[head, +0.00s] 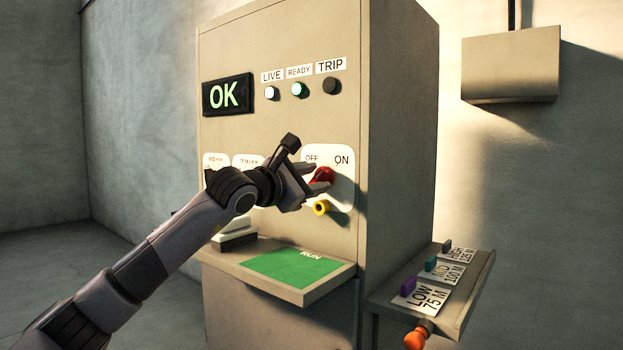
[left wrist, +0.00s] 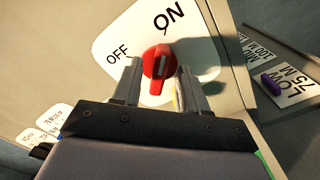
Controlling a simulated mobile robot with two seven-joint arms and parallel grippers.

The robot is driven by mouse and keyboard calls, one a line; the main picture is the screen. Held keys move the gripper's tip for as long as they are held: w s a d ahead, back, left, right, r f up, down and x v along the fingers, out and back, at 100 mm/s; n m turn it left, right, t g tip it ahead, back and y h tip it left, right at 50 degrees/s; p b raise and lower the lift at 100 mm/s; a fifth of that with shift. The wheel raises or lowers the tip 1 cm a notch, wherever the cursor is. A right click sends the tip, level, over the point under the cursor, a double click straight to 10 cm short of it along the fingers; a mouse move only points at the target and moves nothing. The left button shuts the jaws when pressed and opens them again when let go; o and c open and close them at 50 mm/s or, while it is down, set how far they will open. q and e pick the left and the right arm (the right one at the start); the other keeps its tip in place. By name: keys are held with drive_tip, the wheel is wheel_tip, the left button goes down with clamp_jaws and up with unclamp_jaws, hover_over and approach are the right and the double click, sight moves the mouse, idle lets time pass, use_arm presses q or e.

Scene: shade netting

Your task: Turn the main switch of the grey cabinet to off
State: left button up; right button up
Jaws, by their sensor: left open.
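The grey cabinet (head: 400,130) stands in the middle of the head view. Its main switch (head: 322,175) is a red rotary knob on a white plate marked OFF and ON. My right gripper is not in view.
A yellow part (head: 321,208) sits just below the switch. A shelf with a green RUN area (head: 295,267) juts out below. A side shelf (head: 455,310) holds coloured pieces by LOW and other labels, with an orange knob (head: 415,339) below. The display (head: 226,95) reads OK.

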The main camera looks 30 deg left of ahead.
use_arm(q)
clamp_jaws()
drive_tip(key=shift+f+n+b, duration=0.1)
drive_tip(key=shift+n+b, duration=1.1)
drive_tip(key=shift+n, duration=0.1)
drive_tip(key=n+b, duration=0.1)
drive_tip(key=n, duration=0.2)
drive_tip(key=shift+n+b, duration=0.3)
drive_tip(key=shift+b, duration=0.1)
drive_tip(key=n+b, duration=0.1)
drive_tip(key=n, duration=0.4)
drive_tip(key=shift+a, duration=0.15)
drive_tip(key=n, duration=0.3)
drive_tip(key=shift+a+n, duration=0.1)
drive_tip(key=shift+n, duration=1.8)
